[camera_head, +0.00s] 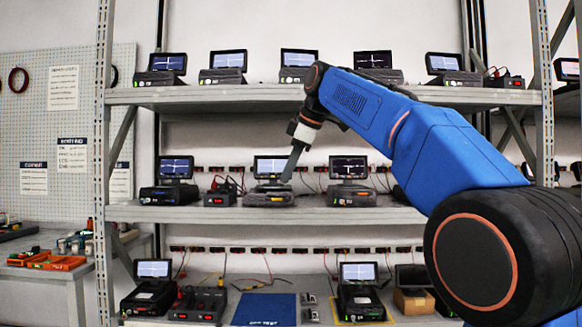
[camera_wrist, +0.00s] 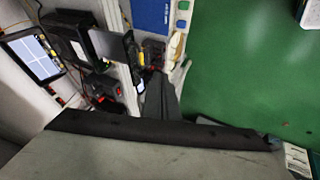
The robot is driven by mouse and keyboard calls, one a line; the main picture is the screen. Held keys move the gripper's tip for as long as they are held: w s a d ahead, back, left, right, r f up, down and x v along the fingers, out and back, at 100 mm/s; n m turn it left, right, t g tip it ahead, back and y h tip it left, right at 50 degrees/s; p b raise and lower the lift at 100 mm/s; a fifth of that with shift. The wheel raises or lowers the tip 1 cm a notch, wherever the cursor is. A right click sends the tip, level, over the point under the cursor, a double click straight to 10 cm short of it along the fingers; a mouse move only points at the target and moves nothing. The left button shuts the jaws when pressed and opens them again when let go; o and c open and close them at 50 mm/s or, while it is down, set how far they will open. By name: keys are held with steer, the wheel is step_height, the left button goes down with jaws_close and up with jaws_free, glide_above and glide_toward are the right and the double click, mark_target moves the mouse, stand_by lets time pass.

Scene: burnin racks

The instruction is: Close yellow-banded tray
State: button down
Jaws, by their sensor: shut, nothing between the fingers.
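My gripper (camera_head: 289,176) points down at the middle shelf, in front of the screen of a grey unit (camera_head: 268,198). Its fingers are together with nothing between them. In the wrist view my gripper (camera_wrist: 160,98) shows as dark grey fingers, close to a black unit with a flat grey plate (camera_wrist: 108,46). I cannot tell whether the fingers touch it. No yellow band is clear on the grey unit in the head view. A yellow edge (camera_head: 362,322) shows under a unit on the bottom shelf at right; I cannot tell which thing is the yellow-banded tray.
Units with screens stand on either side, a left one (camera_head: 170,194) and a right one (camera_head: 350,195). The upper shelf (camera_head: 215,95) crosses above my gripper. A blue mat (camera_head: 266,309) lies on the bottom shelf. Green floor (camera_wrist: 250,75) is open in the wrist view.

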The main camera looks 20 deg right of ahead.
mark_target(271, 196)
steer(key=w+f, duration=0.5)
steer(key=w, duration=0.1)
steer(key=shift+w+a+f, duration=0.15)
steer(key=shift+w+f, duration=0.2)
steer(key=shift+w, duration=0.1)
